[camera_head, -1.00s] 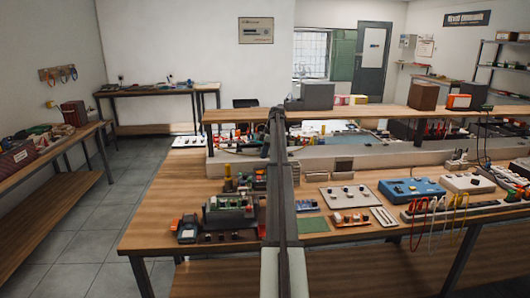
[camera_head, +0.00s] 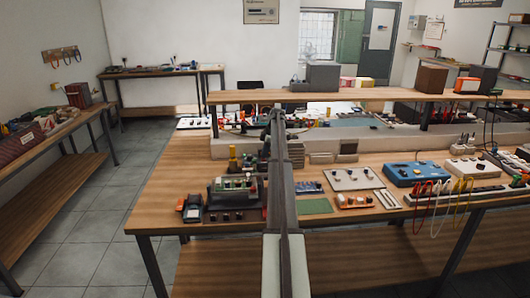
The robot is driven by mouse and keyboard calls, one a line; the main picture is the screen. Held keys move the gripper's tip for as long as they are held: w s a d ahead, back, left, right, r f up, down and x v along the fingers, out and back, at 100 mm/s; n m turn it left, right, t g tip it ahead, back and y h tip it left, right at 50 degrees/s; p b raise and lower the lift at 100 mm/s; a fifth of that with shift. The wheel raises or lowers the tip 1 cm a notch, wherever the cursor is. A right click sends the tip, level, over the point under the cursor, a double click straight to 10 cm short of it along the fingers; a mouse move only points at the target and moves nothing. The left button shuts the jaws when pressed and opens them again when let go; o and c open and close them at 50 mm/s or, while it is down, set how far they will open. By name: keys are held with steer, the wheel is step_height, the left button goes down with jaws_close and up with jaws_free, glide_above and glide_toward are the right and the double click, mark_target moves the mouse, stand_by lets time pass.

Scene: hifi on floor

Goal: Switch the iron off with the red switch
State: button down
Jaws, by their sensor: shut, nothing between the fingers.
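I cannot single out the iron or its red switch for certain; the small devices are too small to tell. A small dark device with orange-red parts (camera_head: 190,208) lies at the left front of the wooden workbench (camera_head: 168,178). Beside it is a dark unit with a green top (camera_head: 234,188). A dark, narrow bar, apparently part of my own body, stands upright in the middle of the picture and hides a strip of the bench. I cannot make out any gripper fingers.
Red, white and yellow cables (camera_head: 463,196) hang over the front edge. A raised shelf (camera_head: 370,95) runs along the back. Floor (camera_head: 88,232) is clear at left.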

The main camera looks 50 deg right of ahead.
steer(key=shift+w+d+f, duration=0.15)
steer(key=shift+f, duration=0.25)
steer(key=shift+s+a, duration=0.2)
steer(key=shift+a, duration=0.05)
steer(key=shift+s+a, duration=0.5)
steer(key=shift+r, duration=0.15)
steer(key=shift+w+r, duration=0.1)
steer(key=shift+r, duration=0.25)
steer(key=w+v, duration=0.1)
steer(key=v, duration=1.2)
steer(key=shift+r, duration=0.3)
